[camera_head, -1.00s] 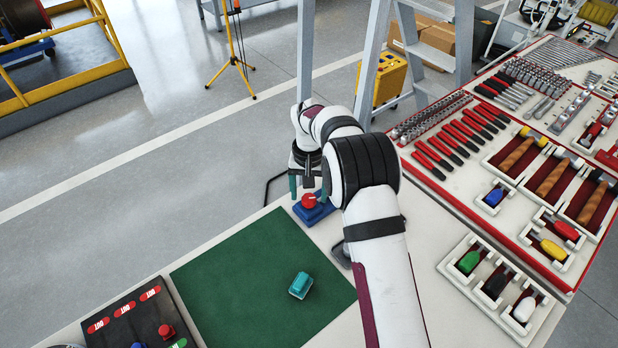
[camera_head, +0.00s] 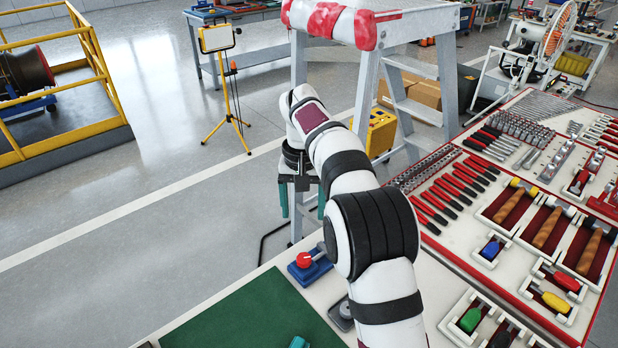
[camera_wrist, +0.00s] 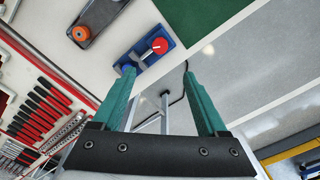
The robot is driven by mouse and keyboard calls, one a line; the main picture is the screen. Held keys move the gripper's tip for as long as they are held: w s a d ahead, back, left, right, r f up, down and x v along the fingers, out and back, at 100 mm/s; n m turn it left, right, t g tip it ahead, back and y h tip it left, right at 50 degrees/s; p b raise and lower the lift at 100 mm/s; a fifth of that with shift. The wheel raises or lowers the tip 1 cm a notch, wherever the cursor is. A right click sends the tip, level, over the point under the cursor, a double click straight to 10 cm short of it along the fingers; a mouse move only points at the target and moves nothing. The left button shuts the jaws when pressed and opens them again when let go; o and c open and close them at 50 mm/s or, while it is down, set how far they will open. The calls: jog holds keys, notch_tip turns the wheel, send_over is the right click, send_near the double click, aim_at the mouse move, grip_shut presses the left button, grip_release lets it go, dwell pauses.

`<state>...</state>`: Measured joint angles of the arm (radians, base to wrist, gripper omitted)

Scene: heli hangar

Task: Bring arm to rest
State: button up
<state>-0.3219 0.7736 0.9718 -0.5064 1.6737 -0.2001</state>
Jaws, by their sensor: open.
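My gripper (camera_head: 304,206) points downward with its teal fingers apart and nothing between them. In the head view it hangs above and behind a blue block with a red knob (camera_head: 309,263), clear of it. In the wrist view the fingers (camera_wrist: 160,92) are spread wide, and the blue block with its red knob (camera_wrist: 152,49) lies beyond the fingertips. My arm reaches from the bottom of the head view up and to the left, and hides part of the worktable.
A green mat (camera_head: 245,318) covers the worktable's left part, with a teal object (camera_head: 299,342) on it. A tool board (camera_head: 470,250) with pliers, sockets and hammers lies to the right. A stepladder (camera_head: 368,95) stands behind my gripper. The floor at left is open.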

jog(key=s+d+r+m, duration=0.1)
jog(key=s+d+r, duration=0.25)
jog(key=s, duration=0.35)
jog(key=s+d+r+m, duration=0.1)
jog(key=s+d+r, duration=0.2)
jog(key=s+d, duration=0.25)
jog(key=s+d+f+m+y, duration=0.1)
jog(key=s+d+f+m, duration=0.1)
jog(key=s, duration=0.9)
jog(key=s+d+f+m, duration=0.1)
jog(key=s+f, duration=0.2)
jog(key=s, duration=0.9)
jog(key=shift+d+f+m+y, duration=0.3)
jog(key=shift+d+m+y, duration=0.1)
jog(key=shift+s, duration=0.1)
